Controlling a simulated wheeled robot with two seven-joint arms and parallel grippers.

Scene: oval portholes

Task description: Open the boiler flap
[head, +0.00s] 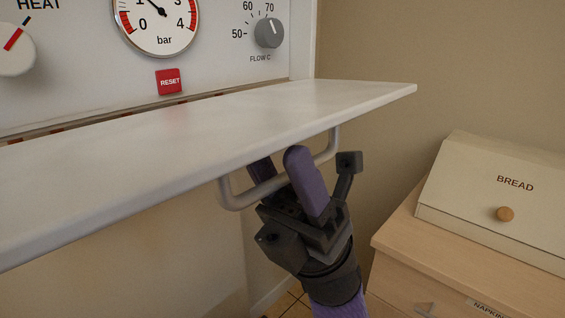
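The boiler flap (200,140) is a flat white panel. It stands out roughly level from the boiler front, just below the controls, so the slot behind it shows. A pale bar handle (238,198) hangs under its outer edge. My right gripper (283,172) comes up from below with its purple fingers on either side of the handle. It looks shut on the bar, whose middle is hidden behind the nearer finger. My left gripper is not in view.
The boiler front (95,75) carries a pressure gauge (158,15), a red reset button (169,81) and two knobs. At right, a bread box (490,190) stands on a wooden cabinet (420,255), close to my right gripper. Open space lies below the flap at left.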

